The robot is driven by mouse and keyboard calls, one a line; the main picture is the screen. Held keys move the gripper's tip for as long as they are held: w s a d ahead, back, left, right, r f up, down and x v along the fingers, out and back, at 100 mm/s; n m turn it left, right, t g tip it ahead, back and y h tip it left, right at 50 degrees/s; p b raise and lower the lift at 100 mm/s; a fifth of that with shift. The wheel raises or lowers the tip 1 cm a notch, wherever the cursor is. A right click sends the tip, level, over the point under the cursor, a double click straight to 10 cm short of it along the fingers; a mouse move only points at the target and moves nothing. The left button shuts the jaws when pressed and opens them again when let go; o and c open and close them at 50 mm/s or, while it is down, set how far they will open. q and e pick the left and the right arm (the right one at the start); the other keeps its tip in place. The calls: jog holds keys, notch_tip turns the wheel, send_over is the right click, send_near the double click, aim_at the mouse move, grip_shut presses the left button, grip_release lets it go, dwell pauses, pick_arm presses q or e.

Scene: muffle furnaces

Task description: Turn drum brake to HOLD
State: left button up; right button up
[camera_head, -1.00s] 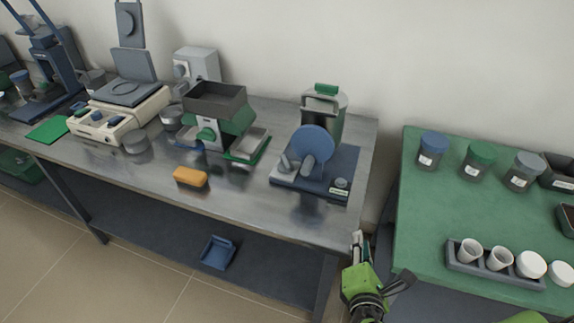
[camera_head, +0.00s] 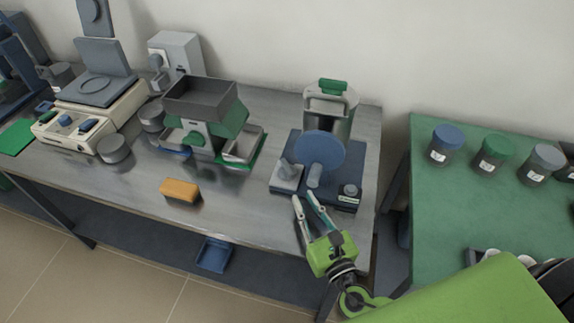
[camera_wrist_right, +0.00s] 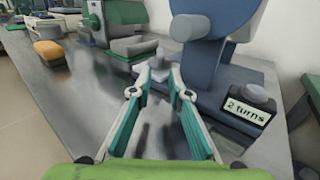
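The drum device (camera_head: 320,152) stands at the right end of the steel table, with a blue disc on a dark blue base (camera_head: 318,199). A light grey block with a small lever or knob (camera_head: 287,171) sits at the base's left side; it also shows in the right wrist view (camera_wrist_right: 160,60). I cannot read a HOLD mark. My right gripper (camera_head: 304,197) is open and empty at the front of the base. In the right wrist view its fingers (camera_wrist_right: 158,77) point toward the grey block, apart from it. My left gripper is not in view.
A button with a "2 turns" label (camera_wrist_right: 247,110) is on the base's right. A green-and-grey hopper device (camera_head: 205,115) and an orange block (camera_head: 180,191) are to the left. A green table (camera_head: 450,215) with lidded jars stands right.

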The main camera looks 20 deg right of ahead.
aim_at(292, 176)
jog(key=w, duration=0.4)
jog(key=w+p, duration=0.1)
jog(key=shift+w+a+r, duration=0.15)
jog(key=shift+w+r, duration=0.1)
jog(key=shift+w, duration=0.15)
jog(key=w, duration=0.5)
jog(key=shift+w+a+f+p, duration=0.1)
jog(key=shift+f+p, duration=0.1)
jog(key=shift+p, duration=0.2)
jog(key=shift+w, duration=0.1)
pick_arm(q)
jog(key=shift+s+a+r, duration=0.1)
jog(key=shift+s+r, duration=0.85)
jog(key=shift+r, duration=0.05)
pick_arm(e)
grip_shut()
